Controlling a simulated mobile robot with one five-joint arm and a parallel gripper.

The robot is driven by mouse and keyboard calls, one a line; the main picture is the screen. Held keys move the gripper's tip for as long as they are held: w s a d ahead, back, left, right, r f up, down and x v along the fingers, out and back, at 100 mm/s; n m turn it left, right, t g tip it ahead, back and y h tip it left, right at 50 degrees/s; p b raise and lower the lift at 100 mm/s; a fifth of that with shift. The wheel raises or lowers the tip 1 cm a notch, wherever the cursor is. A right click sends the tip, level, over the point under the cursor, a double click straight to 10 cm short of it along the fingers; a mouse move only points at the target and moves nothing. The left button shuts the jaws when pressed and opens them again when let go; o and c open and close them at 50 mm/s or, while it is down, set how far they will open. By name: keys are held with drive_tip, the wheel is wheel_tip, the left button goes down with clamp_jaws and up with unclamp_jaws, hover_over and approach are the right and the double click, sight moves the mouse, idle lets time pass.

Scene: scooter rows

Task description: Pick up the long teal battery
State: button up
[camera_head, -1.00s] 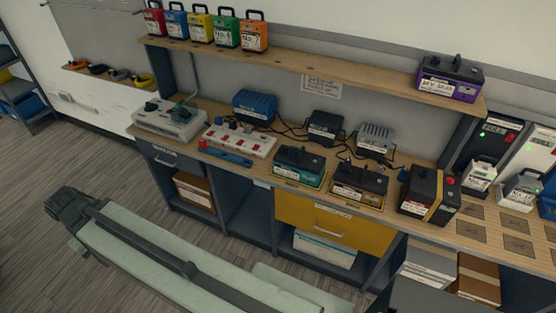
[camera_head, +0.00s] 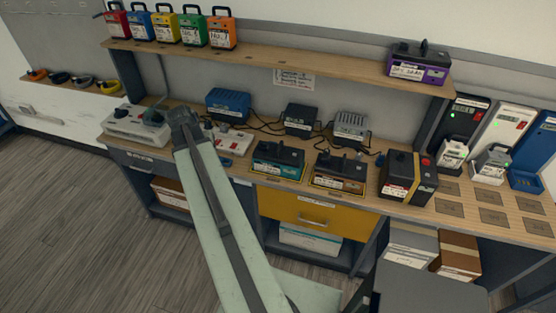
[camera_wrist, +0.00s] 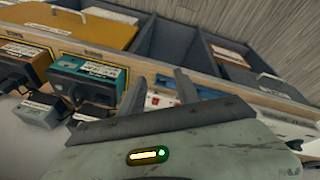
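The teal battery (camera_head: 278,160) is a long box with a black top, handle and white label. It stands on the bench in a yellow-outlined spot, beside an orange-brown battery (camera_head: 339,173). The teal battery also shows left of centre in the wrist view (camera_wrist: 84,82), tilted by the camera angle. My gripper (camera_head: 183,122) is over the bench's left part, to the left of the teal battery and apart from it. In the wrist view its two fingers (camera_wrist: 160,88) are spread with nothing between them that they hold.
A white power strip (camera_head: 231,140) and a grey tester (camera_head: 138,124) lie near my gripper. Chargers with cables (camera_head: 300,119) stand behind the batteries. A shelf (camera_head: 270,65) with more batteries overhangs the bench. A black-red battery (camera_head: 408,177) stands to the right.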

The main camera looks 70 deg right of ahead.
sight(279, 146)
drive_tip(key=s+d+m, duration=0.1)
drive_tip(key=s+d, duration=0.4)
drive_tip(key=s, duration=0.1)
drive_tip(key=s+d+m+g+b, duration=0.1)
drive_tip(key=s+d+m, duration=0.1)
drive_tip(key=s+d, duration=0.4)
drive_tip(key=s+d+f+m+h+b, duration=0.1)
drive_tip(key=s+d+m, duration=0.1)
drive_tip(key=s+d, duration=0.4)
drive_tip(key=shift+s+g, duration=0.3)
drive_tip(key=shift+s, duration=0.1)
drive_tip(key=b+x, duration=0.2)
drive_tip(key=d+b+x, duration=0.1)
drive_tip(key=b+x, duration=0.2)
drive_tip(key=shift+s, duration=0.1)
drive_tip(key=shift+r, duration=0.15)
clamp_jaws()
